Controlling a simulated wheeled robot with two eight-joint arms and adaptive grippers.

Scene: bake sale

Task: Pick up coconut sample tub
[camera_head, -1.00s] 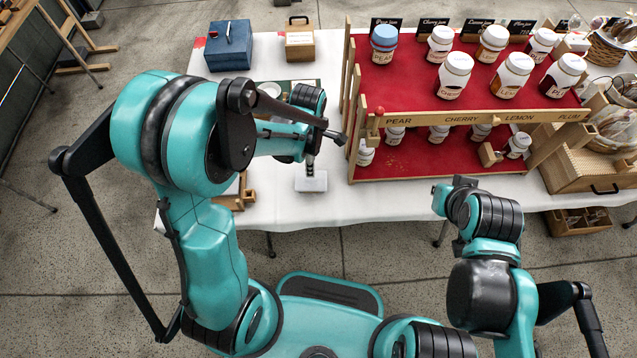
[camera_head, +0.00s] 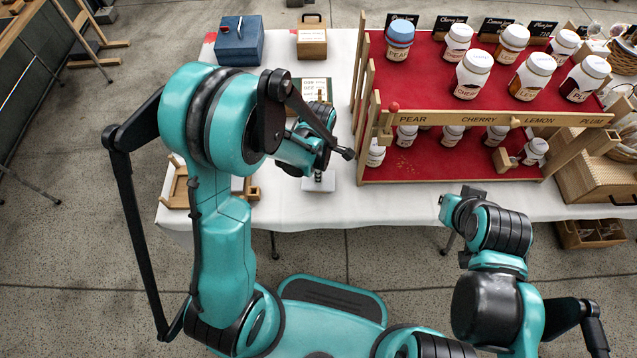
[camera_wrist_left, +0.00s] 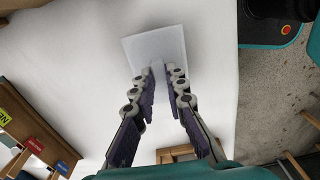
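A white, square, flat-topped block or tub (camera_head: 326,184) sits near the front edge of the white-clothed table, left of the red jam stand. It carries no readable label, so I cannot confirm that it is the coconut sample tub. It also shows in the left wrist view (camera_wrist_left: 160,47), just beyond the fingertips. My left gripper (camera_head: 318,175) is directly above it and partly hides it in the head view. In the left wrist view its two dark fingers (camera_wrist_left: 165,74) are apart with nothing clearly between them. My right gripper (camera_head: 447,207) is off the table's front edge; its fingers are unclear.
The red jam stand (camera_head: 430,152) with several jars rises close to the right of my left gripper. A wooden holder (camera_head: 178,190) lies to the left. A blue box (camera_head: 238,42) and a wooden box (camera_head: 311,40) stand at the back. White cloth (camera_head: 340,212) is bare in front.

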